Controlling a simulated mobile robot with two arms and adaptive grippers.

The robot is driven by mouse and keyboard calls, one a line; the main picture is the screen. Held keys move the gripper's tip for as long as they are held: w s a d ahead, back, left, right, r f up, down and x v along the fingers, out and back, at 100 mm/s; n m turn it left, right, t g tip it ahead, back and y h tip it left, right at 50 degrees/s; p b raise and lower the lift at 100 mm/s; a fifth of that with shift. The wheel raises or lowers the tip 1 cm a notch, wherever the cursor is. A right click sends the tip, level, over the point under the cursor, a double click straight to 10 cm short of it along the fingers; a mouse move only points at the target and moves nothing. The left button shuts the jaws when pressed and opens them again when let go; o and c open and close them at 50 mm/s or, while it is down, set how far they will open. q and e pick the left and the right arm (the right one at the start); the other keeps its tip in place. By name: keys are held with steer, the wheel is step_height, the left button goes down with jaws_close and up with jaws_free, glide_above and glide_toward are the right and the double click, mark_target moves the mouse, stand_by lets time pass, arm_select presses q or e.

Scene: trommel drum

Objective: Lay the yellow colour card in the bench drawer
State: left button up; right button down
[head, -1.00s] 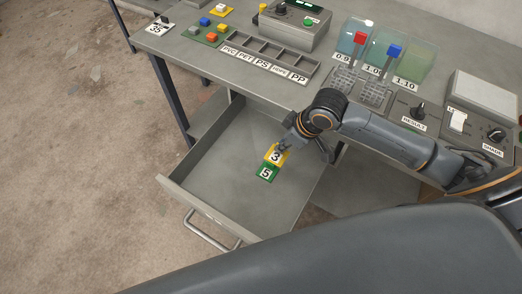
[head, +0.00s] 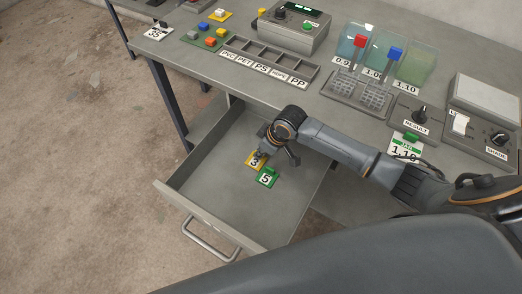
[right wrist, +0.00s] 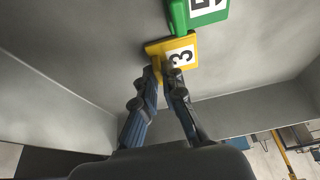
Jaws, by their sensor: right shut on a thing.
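The yellow colour card (head: 252,161), marked 3, is inside the open bench drawer (head: 262,218), low over or on its floor; I cannot tell whether it touches. My right gripper (head: 261,154) is shut on it. In the right wrist view the fingertips (right wrist: 167,75) pinch the near edge of the yellow card (right wrist: 160,48). A green card (head: 267,178), marked 5, lies in the drawer beside the yellow one; it also shows in the right wrist view (right wrist: 180,16). My left gripper is not in view.
The bench top (head: 330,105) above the drawer carries a labelled sorting tray (head: 270,62), a control box (head: 293,28) and a lidded switch box (head: 484,105). A green-topped 1.10 card (head: 405,146) is at the bench's front edge. The drawer's front part is clear.

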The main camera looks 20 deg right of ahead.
steer(key=c, duration=1.5)
jaws_free()
steer(key=shift+f, duration=0.1)
steer(key=shift+o, duration=0.2)
steer(key=p+v, duration=0.1)
steer(key=v, duration=1.1)
steer(key=shift+p, duration=0.3)
steer(key=shift+s+a, duration=0.1)
